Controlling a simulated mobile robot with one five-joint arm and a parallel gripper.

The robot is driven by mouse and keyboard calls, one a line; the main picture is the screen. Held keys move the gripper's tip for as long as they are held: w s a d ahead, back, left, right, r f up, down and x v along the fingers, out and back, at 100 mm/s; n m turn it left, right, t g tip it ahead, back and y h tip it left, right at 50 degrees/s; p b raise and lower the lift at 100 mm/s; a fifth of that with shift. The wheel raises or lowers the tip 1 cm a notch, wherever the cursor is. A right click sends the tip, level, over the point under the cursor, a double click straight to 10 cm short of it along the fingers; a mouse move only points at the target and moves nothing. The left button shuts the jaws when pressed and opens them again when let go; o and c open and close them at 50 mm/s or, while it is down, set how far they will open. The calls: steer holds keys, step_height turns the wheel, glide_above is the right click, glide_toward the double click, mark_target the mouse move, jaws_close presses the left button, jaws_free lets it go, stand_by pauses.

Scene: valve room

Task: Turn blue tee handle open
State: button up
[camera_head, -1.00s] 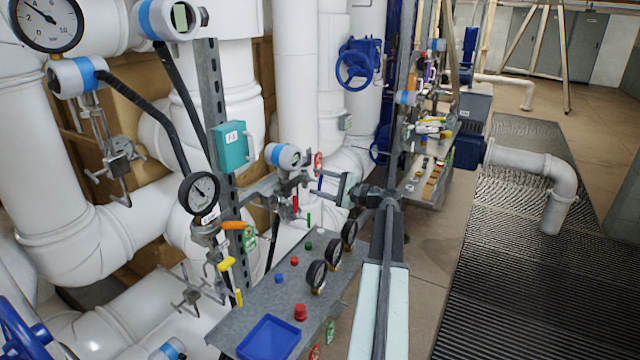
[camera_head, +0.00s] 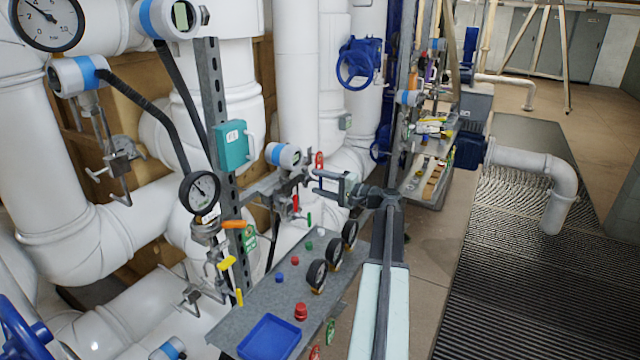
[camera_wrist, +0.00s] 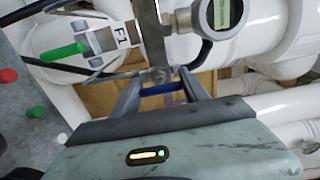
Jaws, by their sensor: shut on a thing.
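The blue tee handle (camera_wrist: 160,89) shows in the wrist view as a short blue bar lying across the picture between my fingers. My gripper (camera_wrist: 160,78) is shut on it, with one finger at each end of the bar. In the head view my gripper (camera_head: 317,182) reaches left to the small valve fittings beside the upright steel channel. The blue handle cannot be made out there, as the fingers cover that spot. How far the handle is turned is hard to tell.
A red-handled valve (camera_head: 295,203) and a white transmitter (camera_head: 284,155) are close left of the gripper.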

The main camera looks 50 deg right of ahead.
steer(key=shift+f, duration=0.1)
steer(key=o, duration=1.4)
steer(key=v, duration=0.7)
steer(key=shift+s, duration=0.4)
steer(key=shift+d, duration=0.1)
